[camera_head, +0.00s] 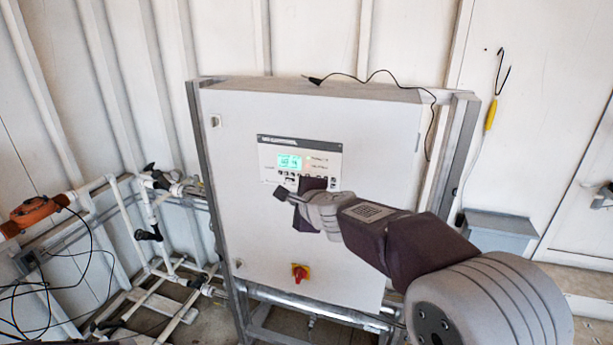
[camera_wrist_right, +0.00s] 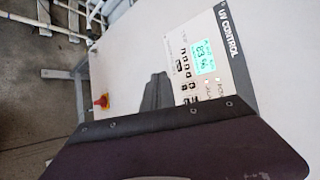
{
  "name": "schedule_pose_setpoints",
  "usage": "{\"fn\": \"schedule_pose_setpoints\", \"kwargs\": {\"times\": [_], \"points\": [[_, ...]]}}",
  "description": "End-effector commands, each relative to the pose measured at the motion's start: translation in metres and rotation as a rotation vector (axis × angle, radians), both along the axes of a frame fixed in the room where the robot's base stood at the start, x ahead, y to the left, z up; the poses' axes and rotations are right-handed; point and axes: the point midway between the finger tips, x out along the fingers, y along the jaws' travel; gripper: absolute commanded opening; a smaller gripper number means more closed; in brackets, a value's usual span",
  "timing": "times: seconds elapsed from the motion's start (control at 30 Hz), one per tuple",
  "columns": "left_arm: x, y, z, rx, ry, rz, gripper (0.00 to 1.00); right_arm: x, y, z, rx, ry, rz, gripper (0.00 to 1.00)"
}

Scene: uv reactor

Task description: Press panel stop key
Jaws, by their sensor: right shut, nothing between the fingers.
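The UV control panel (camera_head: 327,170) is a grey plate with a lit green display (camera_head: 289,161) on the front of a white cabinet. It also shows in the right wrist view (camera_wrist_right: 222,73), turned on its side, with rows of small dark keys (camera_wrist_right: 185,70). I cannot read which key is the stop key. My right gripper (camera_head: 281,192) is shut and empty, with its tip just below the panel's key rows. In the right wrist view its dark fingers (camera_wrist_right: 155,88) point toward the panel's key side. Contact with the panel cannot be told. My left gripper is not in view.
A red and yellow rotary switch (camera_head: 299,273) sits lower on the cabinet door (camera_head: 235,220). A black cable hangs over the cabinet's top right. White pipes (camera_head: 125,225) and an orange part (camera_head: 36,211) stand at left. A grey box (camera_head: 498,232) is at right.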

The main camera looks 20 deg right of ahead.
Motion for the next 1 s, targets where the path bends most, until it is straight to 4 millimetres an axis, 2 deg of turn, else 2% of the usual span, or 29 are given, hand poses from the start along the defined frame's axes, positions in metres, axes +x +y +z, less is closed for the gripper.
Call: {"fn": "schedule_pose_setpoints", "kwargs": {"times": [0.5,0.7,1.0], "points": [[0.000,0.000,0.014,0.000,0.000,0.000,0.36,0.058,-0.039,0.001,0.001,0.000,-0.002,0.00],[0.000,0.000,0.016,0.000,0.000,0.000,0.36,0.066,-0.045,0.001,0.000,0.000,-0.001,0.00],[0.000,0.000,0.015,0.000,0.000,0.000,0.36,0.067,-0.046,0.000,0.000,0.000,0.000,0.00]]}}
